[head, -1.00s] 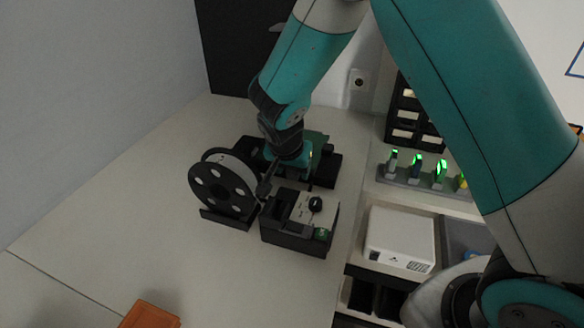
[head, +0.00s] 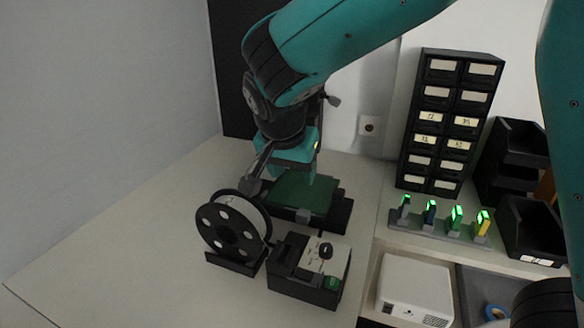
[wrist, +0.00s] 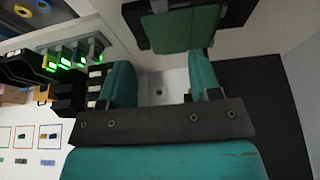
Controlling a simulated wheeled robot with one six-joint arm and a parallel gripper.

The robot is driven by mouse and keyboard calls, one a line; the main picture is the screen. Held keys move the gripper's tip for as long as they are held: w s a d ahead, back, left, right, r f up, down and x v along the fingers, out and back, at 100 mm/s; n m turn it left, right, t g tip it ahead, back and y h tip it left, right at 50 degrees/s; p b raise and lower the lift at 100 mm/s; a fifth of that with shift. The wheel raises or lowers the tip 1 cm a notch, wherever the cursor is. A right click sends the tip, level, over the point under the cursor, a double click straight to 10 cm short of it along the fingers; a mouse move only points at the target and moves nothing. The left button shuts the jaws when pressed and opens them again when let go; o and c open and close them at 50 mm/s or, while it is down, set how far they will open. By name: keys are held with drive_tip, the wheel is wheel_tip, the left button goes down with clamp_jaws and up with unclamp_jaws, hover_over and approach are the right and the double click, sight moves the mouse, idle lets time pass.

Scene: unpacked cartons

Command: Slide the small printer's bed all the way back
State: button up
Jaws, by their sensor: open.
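The small printer has a flat green bed (head: 300,195) on a black base (head: 338,217), behind the filament spool (head: 232,228) and the control box (head: 312,275). The bed also shows in the wrist view (wrist: 186,32), at the top, beyond the fingers. My gripper (head: 284,172) is above the back left part of the bed in the head view and hides some of it. In the wrist view my gripper (wrist: 162,80) has its two teal fingers apart with nothing between them. Whether a finger touches the bed cannot be told.
A dark drawer cabinet (head: 445,125) stands at the back right. Before it is a rack (head: 440,228) of green-lit items. A white box (head: 415,290) is at lower right. A wall socket (head: 369,125) is behind. The table's left front is clear.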

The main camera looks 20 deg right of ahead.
drive_tip(key=shift+s+a+r, duration=0.15)
drive_tip(key=shift+s+r, duration=0.05)
drive_tip(key=shift+r, duration=0.35)
